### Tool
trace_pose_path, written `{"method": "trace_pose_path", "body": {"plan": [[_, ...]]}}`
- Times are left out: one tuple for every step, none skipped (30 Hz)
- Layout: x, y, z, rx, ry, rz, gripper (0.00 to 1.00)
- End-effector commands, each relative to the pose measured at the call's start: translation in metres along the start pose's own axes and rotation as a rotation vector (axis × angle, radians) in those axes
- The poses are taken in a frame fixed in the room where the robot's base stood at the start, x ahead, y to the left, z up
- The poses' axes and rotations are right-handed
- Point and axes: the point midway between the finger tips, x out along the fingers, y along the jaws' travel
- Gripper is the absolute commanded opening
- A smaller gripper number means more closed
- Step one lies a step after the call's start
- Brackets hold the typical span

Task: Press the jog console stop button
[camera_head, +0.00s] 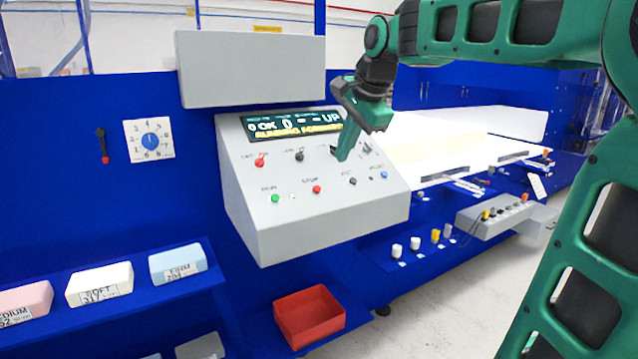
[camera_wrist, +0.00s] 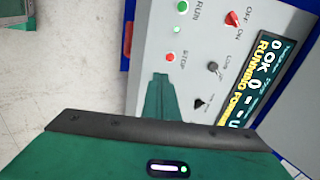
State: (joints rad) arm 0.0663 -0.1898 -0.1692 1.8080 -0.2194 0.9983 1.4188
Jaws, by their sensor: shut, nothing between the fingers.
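The grey sloped console (camera_head: 315,215) stands in the middle of the head view. Its red stop button (camera_head: 316,189) sits on the lower row, right of the green run button (camera_head: 275,198). In the wrist view the red stop button (camera_wrist: 170,57) lies just beyond my fingertips, below the green run button (camera_wrist: 183,7). My gripper (camera_head: 342,155) is shut and empty, in front of the console's upper right part in the head view. It also shows in the wrist view (camera_wrist: 160,78). The gap between fingertips and panel cannot be judged exactly.
The console display (camera_head: 292,125) reads running forward. A red on/off switch (camera_head: 260,161) and black knobs (camera_head: 299,156) sit above the buttons. A red bin (camera_head: 309,316) stands below. Labelled foam blocks (camera_head: 100,284) lie on the left shelf. A smaller control box (camera_head: 497,214) is at right.

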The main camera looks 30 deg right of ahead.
Motion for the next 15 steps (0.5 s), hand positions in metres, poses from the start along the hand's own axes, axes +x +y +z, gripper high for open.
{"method": "trace_pose_path", "body": {"plan": [[-0.002,-0.009,0.002,0.016,-0.002,-0.011,0.0],[-0.003,-0.013,0.003,0.027,-0.004,-0.016,0.0],[-0.004,-0.016,0.004,0.037,-0.005,-0.022,0.0],[-0.005,-0.019,0.005,0.044,-0.006,-0.025,0.0],[-0.005,-0.02,0.006,0.047,-0.007,-0.028,0.0],[-0.006,-0.022,0.006,0.051,-0.007,-0.03,0.0],[-0.006,-0.022,0.006,0.054,-0.008,-0.031,0.0],[-0.006,-0.022,0.006,0.055,-0.008,-0.031,0.0],[-0.006,-0.022,0.007,0.055,-0.008,-0.031,0.0],[-0.006,-0.022,0.006,0.055,-0.008,-0.031,0.0],[-0.006,-0.022,0.006,0.055,-0.008,-0.031,0.0],[-0.006,-0.022,0.006,0.055,-0.008,-0.03,0.0],[-0.006,-0.022,0.006,0.055,-0.008,-0.03,0.0],[-0.006,-0.022,0.006,0.055,-0.008,-0.03,0.0],[-0.006,-0.022,0.006,0.055,-0.008,-0.03,0.0]]}}
